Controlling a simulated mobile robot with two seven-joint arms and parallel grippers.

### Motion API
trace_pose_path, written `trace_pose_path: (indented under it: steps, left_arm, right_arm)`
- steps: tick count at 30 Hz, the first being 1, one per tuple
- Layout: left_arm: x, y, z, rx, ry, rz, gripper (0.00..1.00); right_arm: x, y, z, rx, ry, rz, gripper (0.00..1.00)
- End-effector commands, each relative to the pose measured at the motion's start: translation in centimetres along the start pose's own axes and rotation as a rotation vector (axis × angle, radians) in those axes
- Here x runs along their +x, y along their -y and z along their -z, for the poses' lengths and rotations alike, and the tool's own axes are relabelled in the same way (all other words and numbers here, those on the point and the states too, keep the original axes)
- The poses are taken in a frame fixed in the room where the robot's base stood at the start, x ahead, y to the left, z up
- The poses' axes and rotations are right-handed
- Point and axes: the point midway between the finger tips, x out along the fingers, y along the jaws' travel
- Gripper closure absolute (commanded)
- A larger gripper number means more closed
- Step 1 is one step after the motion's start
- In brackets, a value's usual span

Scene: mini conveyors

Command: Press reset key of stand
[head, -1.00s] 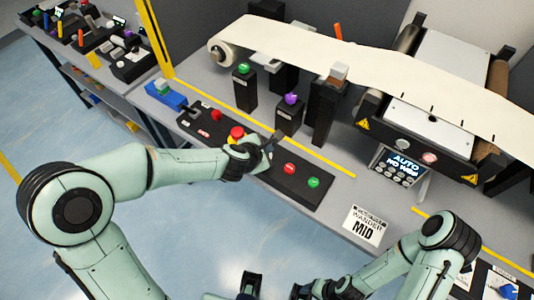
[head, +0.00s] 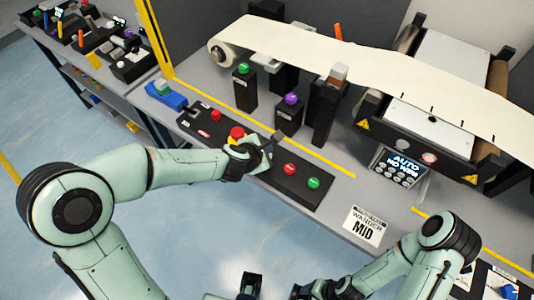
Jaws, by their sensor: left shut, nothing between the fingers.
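My left gripper (head: 275,137) is shut and empty. Its dark fingertips are just in front of a black stand (head: 288,120) with a purple button (head: 291,99) on top, below the button in the picture. I cannot tell whether they touch the stand. Another black stand (head: 245,93) with a green button (head: 244,69) is behind it to the left. No reset label is readable on either stand. My right arm comes in at the lower right; its dark wrist end is at the bottom edge, and its finger state is unclear.
A black button box (head: 300,196) with red and green buttons lies right of my left gripper. Another control box (head: 190,120) with a red-yellow knob (head: 236,133) lies left. A taller black post (head: 323,115), a display panel (head: 399,168) and the web machine (head: 440,90) stand to the right.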

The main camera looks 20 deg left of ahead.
Motion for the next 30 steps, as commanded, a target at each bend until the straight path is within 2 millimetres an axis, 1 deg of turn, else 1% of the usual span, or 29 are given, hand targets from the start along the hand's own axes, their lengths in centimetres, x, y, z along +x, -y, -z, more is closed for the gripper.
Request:
trace_pose_path:
  steps: [14,23,30]
  left_arm:
    - [0.01,0.01,0.01,0.000,0.000,0.000,1.00]
    - [0.63,0.49,0.45,0.000,0.000,0.001,1.00]
    - [0.60,0.42,0.42,0.000,0.000,0.000,1.00]
  right_arm:
    - [0.01,-0.01,0.00,0.000,0.000,0.000,0.36]
    - [0.85,-0.34,-0.10,0.001,0.003,-0.001,0.36]
    - [0.80,-0.32,-0.09,0.001,0.003,-0.001,0.36]
